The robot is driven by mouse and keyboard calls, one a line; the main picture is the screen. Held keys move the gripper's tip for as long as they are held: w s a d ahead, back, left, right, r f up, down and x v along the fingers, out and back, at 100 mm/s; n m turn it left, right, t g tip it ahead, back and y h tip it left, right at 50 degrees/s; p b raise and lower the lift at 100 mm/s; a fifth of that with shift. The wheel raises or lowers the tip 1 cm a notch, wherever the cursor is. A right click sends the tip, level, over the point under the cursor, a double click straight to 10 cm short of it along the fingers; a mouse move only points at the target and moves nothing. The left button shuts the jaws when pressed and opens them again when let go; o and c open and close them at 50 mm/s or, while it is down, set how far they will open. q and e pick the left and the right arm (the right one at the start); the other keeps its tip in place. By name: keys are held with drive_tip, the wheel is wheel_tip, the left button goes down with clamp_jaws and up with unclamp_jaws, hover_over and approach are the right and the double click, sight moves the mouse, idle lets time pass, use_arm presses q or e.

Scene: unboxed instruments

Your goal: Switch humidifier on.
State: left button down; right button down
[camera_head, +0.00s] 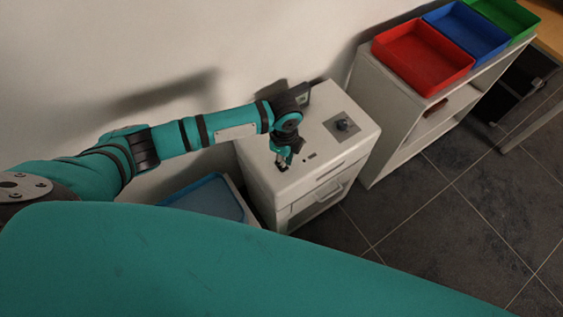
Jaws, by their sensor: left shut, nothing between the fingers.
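The humidifier seems to be the white box-shaped unit (335,163) with a drawer-like front and a handle. A grey square plate with a dark knob (343,125) is on the right of its top. A small dark slot or button (311,156) shows nearer the front edge. My left gripper (283,164) is shut and empty, pointing down over the left part of the unit's top. Its tips are at or just above a dark spot there; I cannot tell if they touch. The gripper hides part of that spot. My right gripper is not in view.
A white shelf (376,95) stands to the right, with a red tray (423,56), a blue tray (467,30) and a green tray (508,14) on top. A blue tray (213,196) sits low to the left of the unit. The wall is close behind; tiled floor (450,220) is clear.

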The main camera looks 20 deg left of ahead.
use_arm(q)
drive_tip(key=shift+f, duration=0.4)
drive_tip(key=shift+f+b, duration=0.6)
drive_tip(key=shift+f, duration=0.2)
idle(0.5)
drive_tip(key=shift+r, duration=0.1)
wheel_tip(320, 180, up, 7)
drive_tip(key=p, duration=0.8)
idle(0.5)
